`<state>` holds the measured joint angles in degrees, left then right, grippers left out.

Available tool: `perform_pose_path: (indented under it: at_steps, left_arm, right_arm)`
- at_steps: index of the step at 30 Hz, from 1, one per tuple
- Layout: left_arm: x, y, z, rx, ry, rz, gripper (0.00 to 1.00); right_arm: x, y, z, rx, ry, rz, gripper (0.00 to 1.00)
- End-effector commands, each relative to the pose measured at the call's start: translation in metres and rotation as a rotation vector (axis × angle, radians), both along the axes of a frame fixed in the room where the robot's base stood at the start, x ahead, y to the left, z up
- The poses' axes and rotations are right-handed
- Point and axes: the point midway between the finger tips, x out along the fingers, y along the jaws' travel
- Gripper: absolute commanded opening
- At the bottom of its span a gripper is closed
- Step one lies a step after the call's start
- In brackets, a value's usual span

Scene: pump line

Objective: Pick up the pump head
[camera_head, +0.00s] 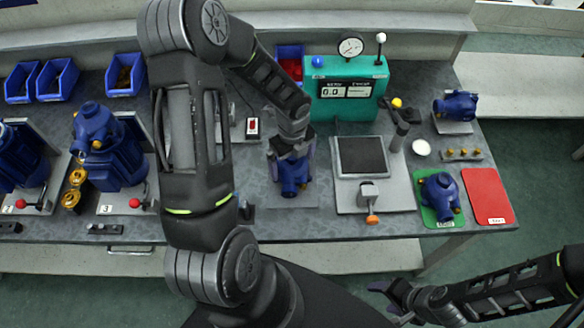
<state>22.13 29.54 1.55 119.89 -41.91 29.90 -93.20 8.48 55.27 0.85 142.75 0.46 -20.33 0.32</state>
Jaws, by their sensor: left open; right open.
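A blue pump head (292,186) stands on a grey plate at the middle of the bench. My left gripper (291,165) is open and points down right over it, with its fingers beside the upper part; whether they touch it I cannot tell. The gripper and wrist hide the top of this pump head. Another blue pump head (438,192) sits on a green mat (427,216) at the right. A further blue one (455,105) rests on a grey block at the back right. My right gripper (388,296) is open and empty, low in front of the bench.
A teal test box (345,97) with a gauge stands behind. A fixture with a dark square plate (362,156) is right of my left gripper. A red mat (487,195) is bare. Blue pumps (112,155) and blue bins (57,79) are at the left.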

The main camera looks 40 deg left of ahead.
Motion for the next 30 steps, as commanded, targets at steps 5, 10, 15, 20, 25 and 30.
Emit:
perform_pose_path:
  at_steps: [5,10,15,20,25,30]
  left_arm:
    - [0.0001,0.0,0.0002,0.0,0.0,-0.001,1.0]
    - [0.0001,0.0,0.0003,0.0,0.0,-0.001,1.0]
    - [0.0001,0.0,0.0004,0.0,0.0,-0.001,0.96]
    - [0.0,0.0,0.0004,0.0,0.0,-0.001,0.83]
    - [0.0001,0.0,0.0004,0.0,0.0,-0.001,0.69]
    - [0.0001,0.0,0.0005,0.0,0.0,-0.001,0.55]
  right_arm:
    - [0.0,0.0,-0.0001,0.0,0.0,0.0,0.61]
    - [0.0,0.0,-0.0001,0.0,0.0,0.0,0.61]
    - [0.0,0.0,0.0,0.0,0.0,0.0,0.61]
    - [0.0001,0.0001,0.0,0.0,0.0,0.0,0.61]
    - [0.0001,0.0,0.0,0.0,0.0,0.0,0.61]
    - [0.0001,0.0001,0.0,0.0,0.0,0.0,0.61]
